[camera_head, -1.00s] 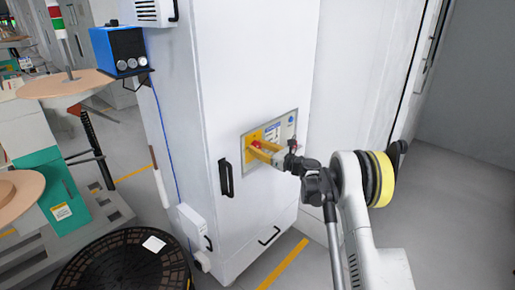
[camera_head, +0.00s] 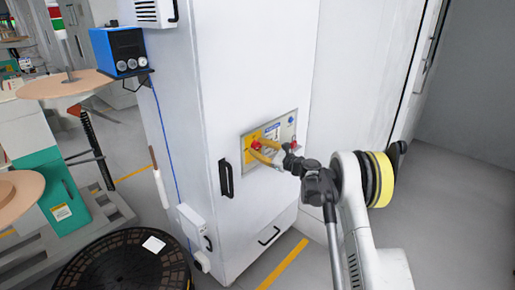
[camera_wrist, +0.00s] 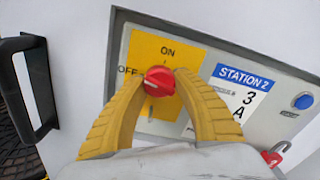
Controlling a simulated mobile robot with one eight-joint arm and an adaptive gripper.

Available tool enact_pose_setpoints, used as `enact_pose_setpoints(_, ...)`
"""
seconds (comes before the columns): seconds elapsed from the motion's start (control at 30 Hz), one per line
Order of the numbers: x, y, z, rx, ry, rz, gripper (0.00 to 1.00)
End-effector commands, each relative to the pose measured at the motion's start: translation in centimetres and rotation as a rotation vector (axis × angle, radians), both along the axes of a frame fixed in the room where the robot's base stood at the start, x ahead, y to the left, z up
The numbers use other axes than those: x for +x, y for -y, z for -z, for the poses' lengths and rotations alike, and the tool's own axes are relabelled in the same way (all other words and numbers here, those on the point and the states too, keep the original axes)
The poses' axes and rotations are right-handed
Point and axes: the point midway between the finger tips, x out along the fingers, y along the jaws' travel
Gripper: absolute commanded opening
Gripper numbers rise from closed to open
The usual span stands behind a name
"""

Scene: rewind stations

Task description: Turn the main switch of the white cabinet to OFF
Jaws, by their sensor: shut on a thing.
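The white cabinet (camera_head: 240,90) stands in the middle of the head view, with a grey panel (camera_head: 288,128) on its front. The main switch is a red round knob (camera_wrist: 159,80) on a yellow plate (camera_wrist: 150,45) in the wrist view, with ON printed above it and OFF to its upper left. A pale mark on the knob appears to point left, toward the OFF side. My gripper (camera_wrist: 160,84) has its two yellow fingers shut on the knob, one on each side. The knob also shows in the head view (camera_head: 256,144), partly hidden by the fingers.
Right of the knob are a STATION 2 label (camera_wrist: 240,85), a blue button (camera_wrist: 303,101) and a red padlock (camera_wrist: 274,157). A black door handle (camera_head: 226,178) stands out left of the panel. A black reel (camera_head: 120,265) lies at the lower left.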

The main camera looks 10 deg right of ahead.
Motion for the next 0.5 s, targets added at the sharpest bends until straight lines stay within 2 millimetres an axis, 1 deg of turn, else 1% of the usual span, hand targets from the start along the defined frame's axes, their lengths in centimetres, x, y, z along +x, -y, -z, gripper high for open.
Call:
enact_pose_setpoints(0.2, 0.06, 0.01, -0.05, -0.102, 0.075, 0.001, 0.05)
enact_pose_setpoints(0.5, 0.07, 0.02, -0.06, -0.174, 0.127, 0.001, 0.05)
